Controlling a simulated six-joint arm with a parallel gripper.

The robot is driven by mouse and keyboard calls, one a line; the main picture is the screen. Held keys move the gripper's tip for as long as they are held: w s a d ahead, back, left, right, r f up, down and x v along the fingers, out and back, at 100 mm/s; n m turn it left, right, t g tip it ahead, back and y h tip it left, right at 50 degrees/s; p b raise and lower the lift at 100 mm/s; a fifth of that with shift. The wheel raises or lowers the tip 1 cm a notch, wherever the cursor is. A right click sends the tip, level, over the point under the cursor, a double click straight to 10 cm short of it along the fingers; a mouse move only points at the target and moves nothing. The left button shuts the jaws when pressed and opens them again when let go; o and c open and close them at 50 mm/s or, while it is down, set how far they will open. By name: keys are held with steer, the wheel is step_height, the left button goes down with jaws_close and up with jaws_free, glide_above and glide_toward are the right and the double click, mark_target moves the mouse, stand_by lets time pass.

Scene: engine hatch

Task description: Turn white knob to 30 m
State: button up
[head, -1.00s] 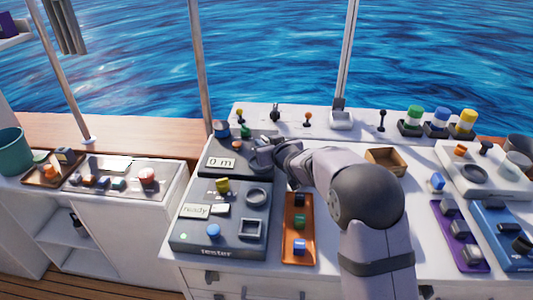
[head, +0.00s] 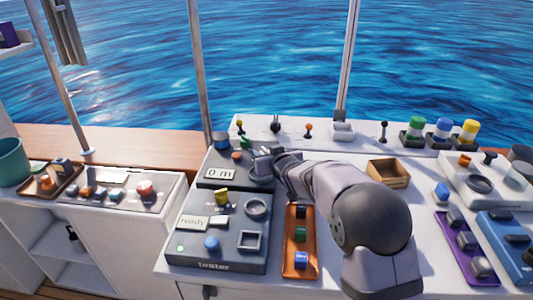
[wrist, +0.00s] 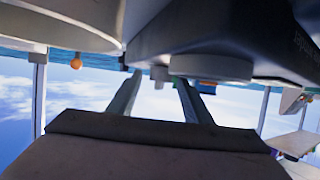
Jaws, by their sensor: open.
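The dark console box (head: 215,158) at the back left of the white counter has a display (head: 219,174) reading "0 m". My gripper (head: 262,158) is at the right part of this box, and its fingers hide part of what is there. A pale round dial base (head: 260,178) shows partly below them. I cannot make out the white knob clearly in the head view. In the wrist view, a pale round part (wrist: 210,67) sits on the dark box, which appears upside down. My gripper's fingers (wrist: 158,95) are apart, with nothing seen held between them.
The grey tester box (head: 218,235) stands in front of the dark box. An orange tray (head: 291,273) with coloured blocks lies to its right.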

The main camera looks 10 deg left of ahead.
steer(key=shift+b+v, duration=0.5)
steer(key=shift+v, duration=3.2)
steer(key=shift+w+r+p, duration=0.15)
steer(key=shift+r+p, duration=0.05)
steer(key=shift+p, duration=0.4)
steer(key=p, duration=0.5)
steer(key=shift+a+r, duration=0.25)
steer(key=shift+p, duration=2.05)
steer(key=shift+d+f+p, duration=0.1)
steer(key=shift+p, duration=0.5)
steer(key=shift+f+p, duration=0.1)
steer(key=shift+p, duration=0.3)
steer(key=shift+d+f, duration=0.15)
steer(key=shift+f, duration=0.15)
